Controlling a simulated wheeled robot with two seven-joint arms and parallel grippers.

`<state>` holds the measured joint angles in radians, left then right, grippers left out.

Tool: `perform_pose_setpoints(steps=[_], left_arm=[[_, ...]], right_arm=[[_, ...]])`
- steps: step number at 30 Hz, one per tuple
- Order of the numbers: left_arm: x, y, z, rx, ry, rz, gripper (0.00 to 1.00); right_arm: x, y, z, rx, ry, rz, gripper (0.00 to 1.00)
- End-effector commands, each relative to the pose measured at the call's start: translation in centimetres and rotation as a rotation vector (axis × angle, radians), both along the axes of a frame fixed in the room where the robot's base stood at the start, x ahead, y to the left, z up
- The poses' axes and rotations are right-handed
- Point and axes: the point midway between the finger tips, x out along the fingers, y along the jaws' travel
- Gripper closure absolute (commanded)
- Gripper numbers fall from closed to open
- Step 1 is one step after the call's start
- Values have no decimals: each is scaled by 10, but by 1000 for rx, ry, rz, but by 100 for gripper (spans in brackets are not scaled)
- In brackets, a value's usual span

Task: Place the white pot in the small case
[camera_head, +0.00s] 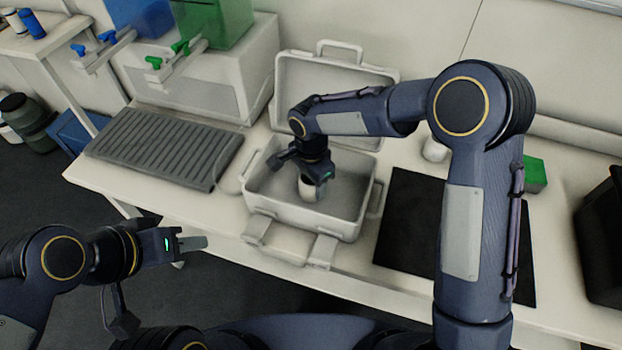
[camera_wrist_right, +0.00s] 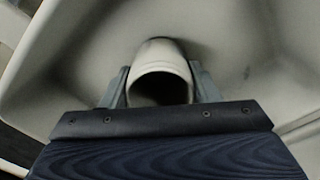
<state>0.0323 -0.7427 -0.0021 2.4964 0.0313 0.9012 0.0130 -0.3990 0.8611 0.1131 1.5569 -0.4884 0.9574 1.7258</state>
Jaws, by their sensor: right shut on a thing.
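The small case (camera_head: 351,219) is white and stands open on the table, its lid raised at the back. My right gripper (camera_head: 311,184) reaches down into the case and is shut on the white pot (camera_head: 309,190). In the right wrist view the white pot (camera_wrist_right: 160,62) shows its open mouth between the two fingers, with the case's pale inner wall and floor (camera_wrist_right: 245,50) around it. I cannot tell whether the pot touches the case floor. My left gripper (camera_head: 192,243) is in front of the table at the left, apart from the case; its finger gap is not clear.
A grey ribbed tray (camera_head: 165,148) lies left of the case. A black mat (camera_head: 405,215) lies to its right, with a small white object (camera_head: 434,150) behind it. A green box (camera_head: 535,176) and a black bin (camera_head: 602,240) are at the far right. A dispenser (camera_head: 195,85) stands at the back left.

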Motion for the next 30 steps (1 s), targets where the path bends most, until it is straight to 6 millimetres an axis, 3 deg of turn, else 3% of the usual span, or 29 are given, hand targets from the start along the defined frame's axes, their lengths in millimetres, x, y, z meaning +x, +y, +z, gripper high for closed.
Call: perform_pose_setpoints(steps=[8,9,13,25,30], left_arm=[[0,0,-5,0,0,0,64],[0,0,-3,0,0,0,64],[0,0,-3,0,0,0,64],[0,0,0,0,0,0,64],[0,0,-4,0,0,0,64]], right_arm=[[0,0,-4,0,-1,0,70],[0,0,-2,0,-1,0,40],[0,0,-2,0,-1,0,23],[1,1,7,2,-4,0,23],[1,1,38,3,-8,-1,23]])
